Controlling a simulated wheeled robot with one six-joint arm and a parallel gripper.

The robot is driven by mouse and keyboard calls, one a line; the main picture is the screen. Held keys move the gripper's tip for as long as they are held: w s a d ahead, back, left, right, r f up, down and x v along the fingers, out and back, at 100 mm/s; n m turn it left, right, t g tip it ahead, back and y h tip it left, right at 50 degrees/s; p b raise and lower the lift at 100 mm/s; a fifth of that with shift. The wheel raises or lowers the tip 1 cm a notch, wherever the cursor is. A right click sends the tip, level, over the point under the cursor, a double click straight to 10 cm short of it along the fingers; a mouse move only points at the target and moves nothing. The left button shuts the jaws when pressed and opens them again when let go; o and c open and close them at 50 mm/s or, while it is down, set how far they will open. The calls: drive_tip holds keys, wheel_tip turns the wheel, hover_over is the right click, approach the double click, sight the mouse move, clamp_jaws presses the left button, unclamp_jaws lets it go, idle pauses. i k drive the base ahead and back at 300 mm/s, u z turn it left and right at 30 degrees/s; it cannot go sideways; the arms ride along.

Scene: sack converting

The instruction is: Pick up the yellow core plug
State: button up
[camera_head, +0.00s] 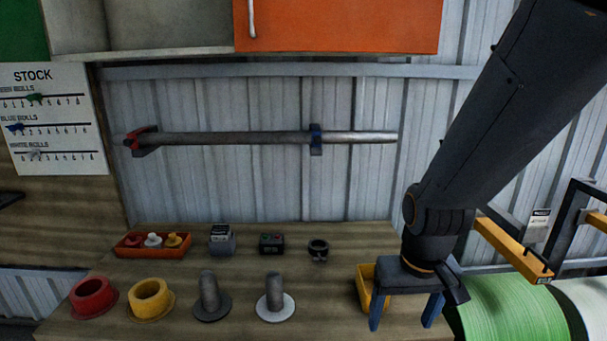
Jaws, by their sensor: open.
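A yellow flanged, hollow plug (150,299) stands upright on the wooden bench at the front left, beside a red one of the same shape. A much smaller yellow piece (174,240) sits in a red-orange tray (152,252) behind it; I cannot tell which of the two is the core plug. My gripper (403,312) points down at the right of the bench, its two blue fingers apart with nothing seen between them. It is well to the right of both yellow pieces and partly hides a yellow bin (364,287).
The red plug (93,297) stands close left of the yellow one. Two grey pegs on round bases (211,301) (275,300) stand between the yellow plug and my gripper. A button box (271,243) and a black ring (318,250) are behind. A green roll (510,308) is right.

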sight(173, 243)
drive_tip(key=u, duration=2.9)
drive_tip(key=i, duration=1.7)
drive_tip(key=z, duration=2.85)
drive_tip(key=i, duration=0.5)
drive_tip(key=z, duration=0.1)
